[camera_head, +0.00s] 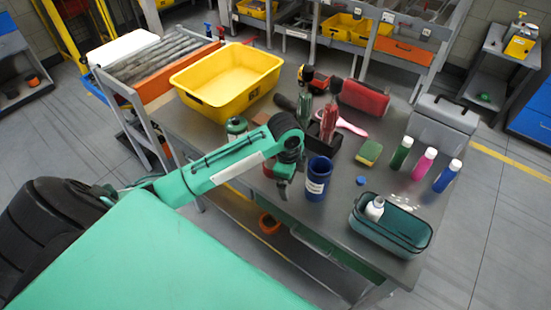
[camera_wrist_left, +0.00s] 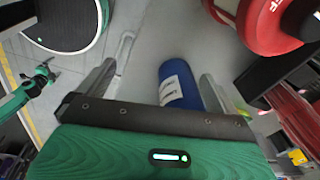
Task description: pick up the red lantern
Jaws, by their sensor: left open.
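A red rounded thing with a black part, perhaps the red lantern, shows large at the upper right of the left wrist view (camera_wrist_left: 268,22), outside my fingers. In the head view I cannot make it out clearly; a small red patch (camera_head: 268,172) shows beside my left gripper. My left gripper (camera_head: 284,190) points down at the table's near edge, just left of a blue labelled cup (camera_head: 318,180). It is open and empty. In the left wrist view the blue cup (camera_wrist_left: 181,88) shows between the fingers, apart from them. A green arm at the left edge there may be my right one.
A yellow bin (camera_head: 228,75) stands at the table's back left. A black caddy (camera_head: 322,143) and a red case (camera_head: 362,98) stand behind the cup. Bottles, a sponge (camera_head: 369,152) and a teal basket (camera_head: 391,226) are to the right.

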